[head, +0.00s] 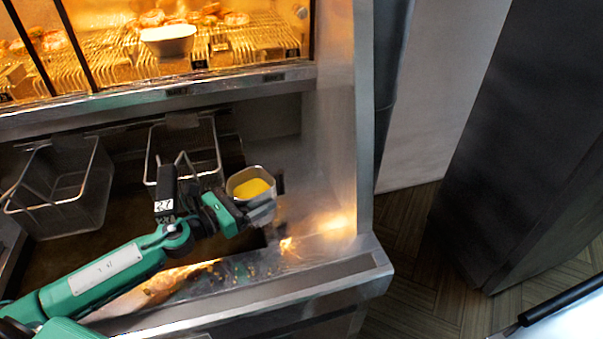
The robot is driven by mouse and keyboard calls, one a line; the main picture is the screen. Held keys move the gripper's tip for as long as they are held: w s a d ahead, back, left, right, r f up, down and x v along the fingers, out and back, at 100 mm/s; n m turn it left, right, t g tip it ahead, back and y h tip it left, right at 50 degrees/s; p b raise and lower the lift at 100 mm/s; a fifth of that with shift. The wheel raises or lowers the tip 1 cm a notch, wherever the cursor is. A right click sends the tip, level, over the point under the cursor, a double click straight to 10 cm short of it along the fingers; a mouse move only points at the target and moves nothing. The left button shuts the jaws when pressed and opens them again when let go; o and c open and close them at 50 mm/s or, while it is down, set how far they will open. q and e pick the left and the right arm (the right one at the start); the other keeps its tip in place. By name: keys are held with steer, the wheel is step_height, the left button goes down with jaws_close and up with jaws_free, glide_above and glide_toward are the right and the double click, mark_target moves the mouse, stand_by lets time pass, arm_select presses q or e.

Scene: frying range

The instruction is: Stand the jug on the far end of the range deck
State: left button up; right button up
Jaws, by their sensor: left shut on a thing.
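The jug (263,209) is a small metal vessel with yellow contents, seen from above. My left gripper (240,207) is shut on the jug at its left side. It holds the jug over the right end of the range deck (312,243), near the steel side wall. Whether the jug's base touches the deck or hangs above it, I cannot tell. My right gripper is not in view.
Wire fry baskets (62,185) hang over the dark fryer well to the left. Above is a lit warming cabinet (150,60) with food on racks and a pale tub (168,39). The deck's front ledge (330,285) is clear on the right. A dark cabinet (520,140) stands beyond the floor gap.

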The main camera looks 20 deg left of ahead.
mark_target(268, 185)
arm_select(q)
steer(key=p+x, duration=0.1)
steer(key=x, duration=0.3)
steer(key=p+x, duration=0.1)
steer(key=shift+w+d+r+p, duration=0.2)
steer(key=shift+w+r+p, duration=0.1)
steer(key=shift+w+p, duration=0.05)
steer(key=w+d, duration=0.1)
steer(key=w, duration=0.1)
steer(key=w+d+f+p, duration=0.1)
steer(key=w+d, duration=0.1)
steer(key=w, duration=0.1)
steer(key=w+d+f+p, duration=0.1)
steer(key=w+d, duration=0.1)
steer(key=shift+w+f, duration=0.2)
steer(key=shift+f, duration=0.85)
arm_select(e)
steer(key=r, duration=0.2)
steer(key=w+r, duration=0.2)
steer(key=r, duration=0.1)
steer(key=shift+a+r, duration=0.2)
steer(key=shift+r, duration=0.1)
